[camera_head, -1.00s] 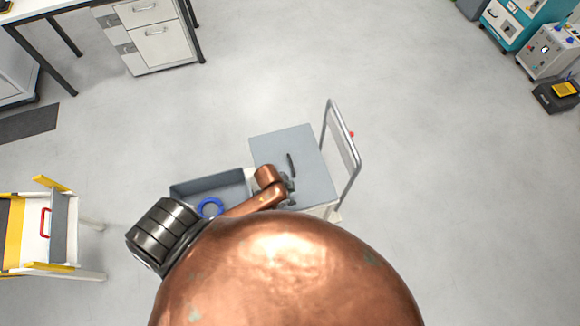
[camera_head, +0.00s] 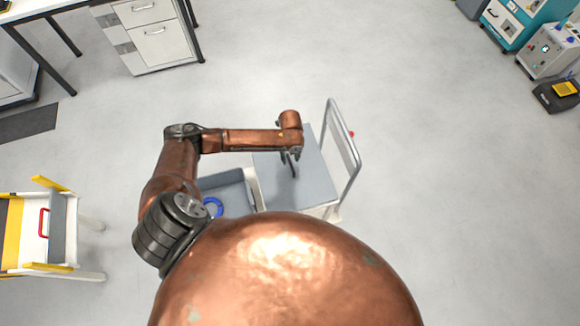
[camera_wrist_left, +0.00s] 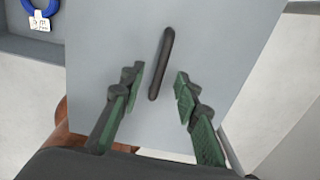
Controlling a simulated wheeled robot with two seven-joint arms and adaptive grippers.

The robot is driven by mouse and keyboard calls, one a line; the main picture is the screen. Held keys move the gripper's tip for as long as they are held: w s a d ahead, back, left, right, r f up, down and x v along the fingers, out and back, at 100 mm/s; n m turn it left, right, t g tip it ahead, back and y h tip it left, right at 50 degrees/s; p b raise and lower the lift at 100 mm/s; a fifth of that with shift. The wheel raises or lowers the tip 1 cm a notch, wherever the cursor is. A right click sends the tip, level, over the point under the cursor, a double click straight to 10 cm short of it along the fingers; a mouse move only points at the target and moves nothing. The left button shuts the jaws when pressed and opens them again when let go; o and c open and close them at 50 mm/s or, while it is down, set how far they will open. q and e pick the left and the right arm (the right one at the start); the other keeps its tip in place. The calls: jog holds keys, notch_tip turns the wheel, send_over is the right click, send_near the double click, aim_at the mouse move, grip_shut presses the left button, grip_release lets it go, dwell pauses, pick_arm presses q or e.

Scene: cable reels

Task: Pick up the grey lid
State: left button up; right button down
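The grey lid (camera_head: 312,182) is a flat panel lying on a cart in the head view. It fills the middle of the left wrist view (camera_wrist_left: 225,50). Its dark bar handle (camera_wrist_left: 161,62) stands out near the middle of that view. My left gripper (camera_head: 290,155) is over the lid in the head view and partly hides the handle. In the left wrist view the left gripper (camera_wrist_left: 157,77) is open and empty, with one fingertip on each side of the handle. I cannot tell the height gap. My right gripper is not in view.
A grey open bin (camera_head: 232,180) with a blue ring (camera_head: 213,207) sits left of the lid. The cart's tall push bar (camera_head: 343,140) rises at the right. A yellow-and-white trolley (camera_head: 50,230) stands at the far left. Floor beyond the cart is clear.

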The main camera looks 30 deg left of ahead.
aim_at(291, 163)
pick_arm(q)
notch_tip(291, 163, down, 5)
jog(key=shift+d+f+b, duration=0.1)
jog(key=shift+f+b, duration=0.05)
jog(key=shift+b, duration=0.55)
jog(key=shift+c, duration=0.2)
grip_shut()
